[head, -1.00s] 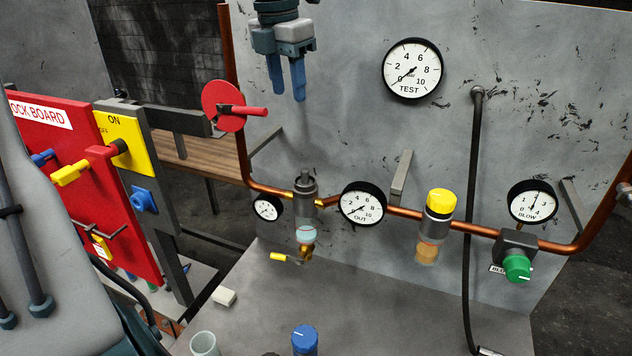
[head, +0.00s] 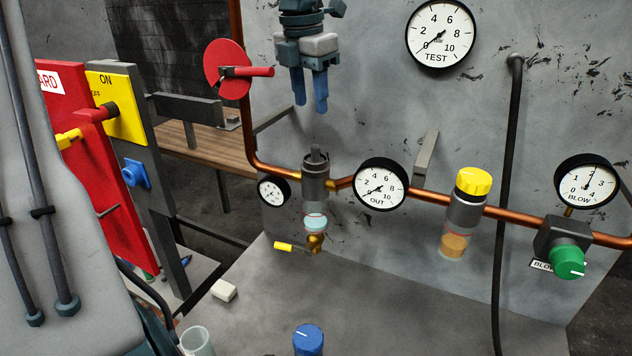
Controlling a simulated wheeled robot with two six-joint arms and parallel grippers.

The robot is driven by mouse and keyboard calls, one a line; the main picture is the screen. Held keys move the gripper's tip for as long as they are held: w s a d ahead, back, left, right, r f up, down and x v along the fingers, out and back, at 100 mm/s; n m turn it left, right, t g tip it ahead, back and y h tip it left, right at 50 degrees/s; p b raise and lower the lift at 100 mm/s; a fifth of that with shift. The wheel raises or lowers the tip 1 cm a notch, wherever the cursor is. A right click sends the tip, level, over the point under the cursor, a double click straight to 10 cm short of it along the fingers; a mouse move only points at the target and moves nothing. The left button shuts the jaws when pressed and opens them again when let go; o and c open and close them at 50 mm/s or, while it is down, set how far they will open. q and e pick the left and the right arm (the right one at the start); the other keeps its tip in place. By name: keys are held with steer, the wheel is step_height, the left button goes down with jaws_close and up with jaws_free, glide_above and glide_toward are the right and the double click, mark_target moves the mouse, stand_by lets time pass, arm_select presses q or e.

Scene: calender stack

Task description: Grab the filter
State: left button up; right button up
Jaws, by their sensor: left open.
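A grey filter-like unit (head: 315,178) with a clear bowl below it sits on the copper pipe, left of the OUT gauge. A brass fitting with a yellow lever (head: 284,246) hangs under its bowl. A second unit with a yellow cap (head: 474,181) and an amber bowl sits further right on the pipe. I cannot tell for certain which one is the filter. My left gripper (head: 310,104) points down, open and empty, its blue fingers apart, and appears above the grey unit in the picture. My right gripper is not in view.
A red round handle (head: 226,68) stands on the pipe left of my gripper. Gauges line the panel. A black hose (head: 505,200) hangs at right. On the bench (head: 370,310) are a white block (head: 224,291), a clear cup (head: 196,341) and a blue-capped item (head: 308,340).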

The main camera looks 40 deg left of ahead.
mark_target(315, 146)
arm_select(q)
steer(key=f, duration=0.3)
steer(key=f+p, duration=0.1)
steer(key=f, duration=0.2)
steer(key=w+f, duration=0.1)
steer(key=f, duration=0.2)
steer(key=shift+p, duration=0.3)
steer(key=shift+f, duration=0.35)
steer(key=shift+r, duration=0.1)
jaws_close()
